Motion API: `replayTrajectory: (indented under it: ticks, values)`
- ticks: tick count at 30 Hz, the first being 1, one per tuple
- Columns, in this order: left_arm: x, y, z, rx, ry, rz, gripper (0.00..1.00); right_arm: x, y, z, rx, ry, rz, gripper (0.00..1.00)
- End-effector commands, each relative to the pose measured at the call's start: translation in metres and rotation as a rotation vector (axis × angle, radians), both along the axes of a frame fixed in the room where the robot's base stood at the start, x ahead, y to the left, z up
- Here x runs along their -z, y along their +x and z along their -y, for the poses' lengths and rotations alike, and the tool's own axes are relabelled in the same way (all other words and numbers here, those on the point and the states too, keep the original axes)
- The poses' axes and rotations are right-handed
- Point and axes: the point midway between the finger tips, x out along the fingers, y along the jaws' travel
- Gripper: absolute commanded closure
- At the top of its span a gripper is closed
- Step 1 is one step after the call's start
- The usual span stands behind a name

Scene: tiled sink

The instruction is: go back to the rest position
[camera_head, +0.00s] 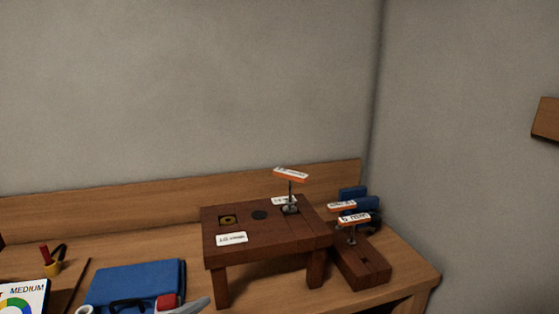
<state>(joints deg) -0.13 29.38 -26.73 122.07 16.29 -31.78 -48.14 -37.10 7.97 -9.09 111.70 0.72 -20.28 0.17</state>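Neither my left nor my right gripper can be made out in the head view. A small dark-wood stand (220,256) is on the wooden desk, with a gold-edged square opening (228,220) and a dark round hole (259,215) in its top. A metal post with an orange-and-white tag (291,174) stands upright at the stand's right rear. A lower dark-wood block (362,265) sits to the right with two more tagged pieces, one carrying a front tag (354,219).
A blue folder (135,280) lies at the front left, with a partly cut-off red-and-grey item (166,302) at its front edge. Walls close the back and right. A wooden shelf (546,120) juts in at right.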

Motion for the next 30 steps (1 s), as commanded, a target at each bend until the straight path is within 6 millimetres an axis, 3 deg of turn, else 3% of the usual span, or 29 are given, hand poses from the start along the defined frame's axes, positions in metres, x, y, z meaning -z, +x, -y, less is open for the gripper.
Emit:
replayTrajectory:
  ticks: [1, 5, 9, 15, 21, 30]
  values:
    - [0.022, -0.008, -0.005, -0.06, -0.085, -0.081, 0.0, 0.0, 0.0, 0.0, 0.0, 0.0, 0.0, 0.41]
    - [0.074, -0.03, -0.022, -0.235, -0.294, -0.266, 0.0, 0.0, 0.0, 0.0, -0.001, 0.0, -0.001, 0.41]
    - [0.131, -0.068, -0.044, -0.442, -0.492, -0.448, 0.0, 0.0, -0.001, 0.0, -0.001, 0.0, -0.002, 0.41]
    - [0.188, -0.124, -0.068, -0.684, -0.683, -0.619, 0.0, 0.0, -0.001, 0.0, -0.001, 0.0, -0.002, 0.41]
    - [0.207, -0.148, -0.078, -0.778, -0.749, -0.671, 0.0, 0.001, -0.001, 0.0, -0.001, -0.001, -0.002, 0.41]
    - [0.208, -0.148, -0.078, -0.78, -0.751, -0.673, 0.0, 0.001, -0.001, 0.0, -0.001, -0.001, -0.003, 0.41]
